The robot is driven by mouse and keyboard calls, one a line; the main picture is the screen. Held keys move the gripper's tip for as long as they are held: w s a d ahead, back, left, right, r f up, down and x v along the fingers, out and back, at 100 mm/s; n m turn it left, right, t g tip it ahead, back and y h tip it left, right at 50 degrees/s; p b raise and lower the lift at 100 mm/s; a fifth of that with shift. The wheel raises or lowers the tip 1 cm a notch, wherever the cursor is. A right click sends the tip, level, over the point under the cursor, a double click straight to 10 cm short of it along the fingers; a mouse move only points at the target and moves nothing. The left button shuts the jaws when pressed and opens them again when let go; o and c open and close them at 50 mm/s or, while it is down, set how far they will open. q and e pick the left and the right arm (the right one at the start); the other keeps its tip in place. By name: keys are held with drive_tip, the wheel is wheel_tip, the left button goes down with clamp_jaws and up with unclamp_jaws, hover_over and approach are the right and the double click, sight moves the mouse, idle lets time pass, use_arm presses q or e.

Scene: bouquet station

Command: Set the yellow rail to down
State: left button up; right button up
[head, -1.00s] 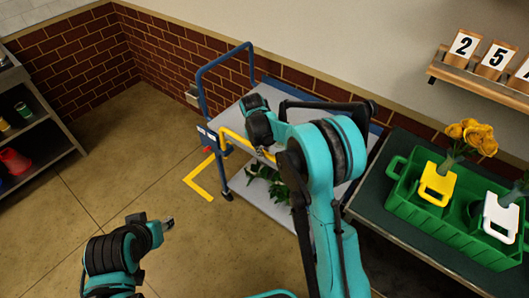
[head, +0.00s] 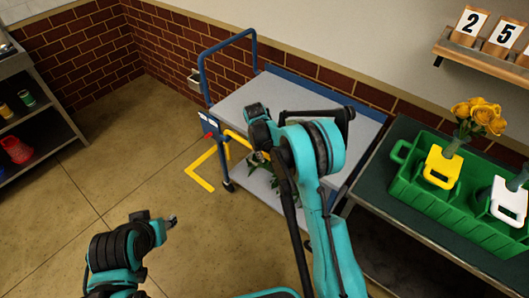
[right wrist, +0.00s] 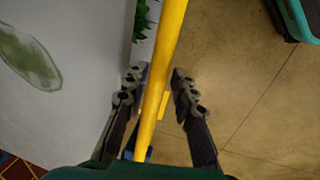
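The yellow rail (head: 236,137) is at the near left side of the blue-framed cart (head: 228,50), close to the upper shelf's level. My right arm hides its far right part in the head view. In the right wrist view the rail (right wrist: 163,75) runs lengthwise between the two separated fingers of my right gripper (right wrist: 160,85). Floor shows between the rail and the right finger; I cannot tell whether the left finger touches it. My left gripper (head: 172,221) is low over the floor, away from the cart; its fingers are too small to read.
The cart's lower shelf (head: 250,185) holds green foliage. A green crate (head: 425,205) with yellow and white holders and yellow flowers stands on the right bench. A dark shelf (head: 45,135) is at the left. Yellow tape (head: 200,180) marks the floor, which is open at left.

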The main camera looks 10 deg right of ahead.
drive_tip(key=shift+o, duration=0.3)
drive_tip(key=shift+w, duration=0.1)
drive_tip(key=shift+r, duration=0.1)
wheel_tip(320, 180, up, 12)
drive_tip(key=s+a, duration=0.1)
drive_tip(key=shift+s+a+f, duration=0.2)
drive_tip(key=shift+s+a, duration=0.05)
drive_tip(key=shift+a, duration=0.15)
drive_tip(key=shift+r, duration=0.1)
drive_tip(key=s+d+r+m+t+y, duration=0.1)
drive_tip(key=s+r+m+t, duration=0.1)
drive_tip(key=s+r, duration=0.45)
drive_tip(key=s+d+r+m+t, duration=0.15)
drive_tip(key=s+r, duration=0.25)
drive_tip(key=s, duration=0.6)
drive_tip(key=s+f+m+t, duration=0.2)
drive_tip(key=s+m, duration=0.2)
drive_tip(key=s, duration=1)
drive_tip(key=shift+d+f+y, duration=0.3)
drive_tip(key=shift+d+y, duration=0.05)
drive_tip(key=shift+y, duration=0.05)
